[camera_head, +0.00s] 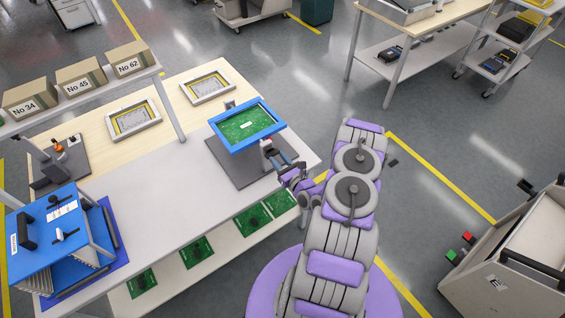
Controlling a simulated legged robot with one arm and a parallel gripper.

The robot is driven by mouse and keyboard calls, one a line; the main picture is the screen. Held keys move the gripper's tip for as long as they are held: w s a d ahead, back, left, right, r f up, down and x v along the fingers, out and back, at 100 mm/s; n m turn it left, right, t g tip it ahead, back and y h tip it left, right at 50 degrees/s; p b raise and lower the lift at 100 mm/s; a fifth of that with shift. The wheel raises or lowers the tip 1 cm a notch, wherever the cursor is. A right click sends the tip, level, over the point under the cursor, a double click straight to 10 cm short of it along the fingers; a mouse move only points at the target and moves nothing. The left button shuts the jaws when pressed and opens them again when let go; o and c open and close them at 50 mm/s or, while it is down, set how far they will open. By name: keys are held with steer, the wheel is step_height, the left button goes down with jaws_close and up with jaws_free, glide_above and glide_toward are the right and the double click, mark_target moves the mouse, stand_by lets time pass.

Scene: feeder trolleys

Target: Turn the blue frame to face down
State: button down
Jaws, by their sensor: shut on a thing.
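The blue frame (250,143) is held on a stand above a dark base plate (228,168) at the right end of the bench. It holds a green board (247,123) with a small white label facing up, and it looks slightly tilted. A pale handle-like part with a red spot (266,146) is at the frame's near right side. My gripper (277,160) reaches in from the right and is shut at this part, just below the frame's near edge. The fingertips are small, so the exact contact is hard to see.
Two pale trays (134,119) (207,87) lie behind on the bench (160,170). A blue rack (50,236) stands at the left end. Boxes (30,98) sit on a raised shelf. Green boards (197,251) lie on the lower shelf.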

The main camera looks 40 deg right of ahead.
steer(key=shift+w+d+r+t, duration=0.25)
steer(key=shift+w+r, duration=0.1)
steer(key=shift+r, duration=0.3)
steer(key=shift+w+d+r+t, duration=0.15)
steer(key=shift+w+d+r, duration=0.15)
steer(key=shift+r, duration=0.35)
steer(key=c, duration=0.8)
jaws_free()
steer(key=shift+o, duration=0.2)
steer(key=shift+s+a+f, duration=0.3)
steer(key=shift+s+f, duration=0.3)
steer(key=shift+f, duration=0.05)
steer(key=o, duration=0.4)
steer(key=shift+s+a+f, duration=0.15)
steer(key=shift+s+f, duration=0.05)
steer(key=shift+o, duration=0.8)
steer(key=s+a+b, duration=0.1)
steer(key=s, duration=1.6)
steer(key=shift+a+f+g+b, duration=0.25)
steer(key=shift+f+g+b, duration=0.1)
steer(key=shift+g, duration=0.05)
